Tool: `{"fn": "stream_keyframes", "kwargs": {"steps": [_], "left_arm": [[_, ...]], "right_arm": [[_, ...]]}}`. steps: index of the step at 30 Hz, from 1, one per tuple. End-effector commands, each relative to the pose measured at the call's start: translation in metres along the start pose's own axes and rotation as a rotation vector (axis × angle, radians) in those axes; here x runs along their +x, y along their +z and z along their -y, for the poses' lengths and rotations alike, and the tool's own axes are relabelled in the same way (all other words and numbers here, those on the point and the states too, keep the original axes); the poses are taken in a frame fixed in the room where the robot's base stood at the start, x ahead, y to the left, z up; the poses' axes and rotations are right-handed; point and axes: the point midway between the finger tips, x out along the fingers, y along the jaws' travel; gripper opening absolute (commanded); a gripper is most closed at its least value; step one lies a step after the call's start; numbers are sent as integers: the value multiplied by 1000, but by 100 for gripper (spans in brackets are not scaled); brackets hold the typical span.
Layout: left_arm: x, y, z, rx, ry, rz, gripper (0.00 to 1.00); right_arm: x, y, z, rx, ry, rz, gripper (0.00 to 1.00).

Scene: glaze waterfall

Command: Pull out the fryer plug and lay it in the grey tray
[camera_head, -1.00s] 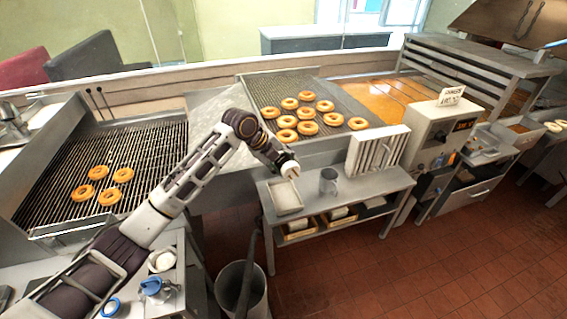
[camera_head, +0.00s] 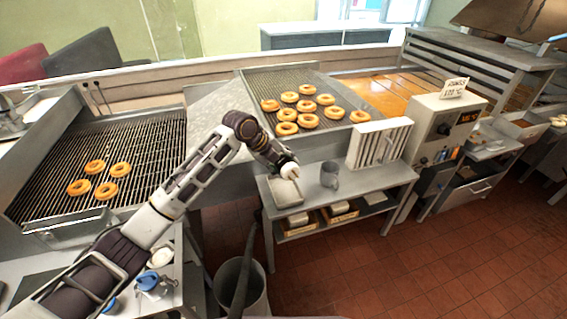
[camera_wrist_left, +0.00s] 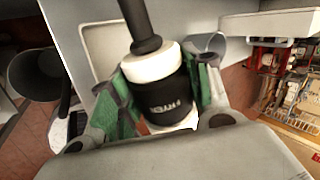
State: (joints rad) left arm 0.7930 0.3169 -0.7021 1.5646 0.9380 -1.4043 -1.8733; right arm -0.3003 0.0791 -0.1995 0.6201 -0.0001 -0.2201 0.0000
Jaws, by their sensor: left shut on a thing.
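The fryer plug (camera_wrist_left: 165,82), a white and black cylinder with lettering on its dark band, is held between the green-padded fingers of my left gripper (camera_wrist_left: 166,97) in the left wrist view. In the head view the plug's white body (camera_head: 289,171) shows at the tip of my left arm, over the grey tray (camera_head: 280,200). The tray stands on the metal side table, and its pale floor (camera_wrist_left: 100,42) shows behind the plug in the wrist view. My right gripper is out of view.
A grey metal mug (camera_head: 330,175) stands just right of the tray, with a white slatted rack (camera_head: 380,143) beyond it. A control box (camera_head: 443,125) stands further right. A bin (camera_head: 240,285) stands on the floor. Doughnuts lie on the wire racks behind.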

Motion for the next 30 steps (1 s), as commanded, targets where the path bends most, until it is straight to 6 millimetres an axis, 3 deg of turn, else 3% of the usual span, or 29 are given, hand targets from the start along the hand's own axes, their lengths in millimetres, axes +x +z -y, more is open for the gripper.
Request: {"fn": "stream_keyframes", "kwargs": {"steps": [30], "left_arm": [[60, 0, -41, 1, -1, 0, 10]], "right_arm": [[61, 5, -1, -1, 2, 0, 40]]}}
